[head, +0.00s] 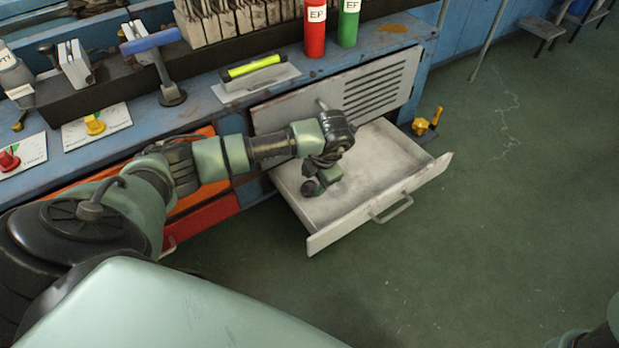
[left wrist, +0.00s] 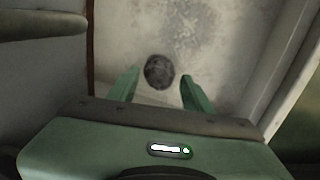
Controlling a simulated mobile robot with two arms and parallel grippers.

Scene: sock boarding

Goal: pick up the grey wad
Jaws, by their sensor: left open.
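The grey wad (left wrist: 159,72) is a small, dark, rounded lump on the pale floor of the open drawer (head: 370,164). In the left wrist view it lies ahead of the gap between my green fingers. My left gripper (left wrist: 159,84) is open and empty, one finger to each side of the line to the wad. In the head view my left gripper (head: 318,184) hangs over the left part of the drawer, and I cannot make out the wad there. My right gripper is not in view.
The drawer's front panel with its handle (head: 392,209) and its side walls surround the space. A slatted grey panel (head: 378,87) stands behind it. A red cylinder (head: 315,30) and a green cylinder (head: 348,24) stand on the blue bench above. The green floor to the right is mostly clear.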

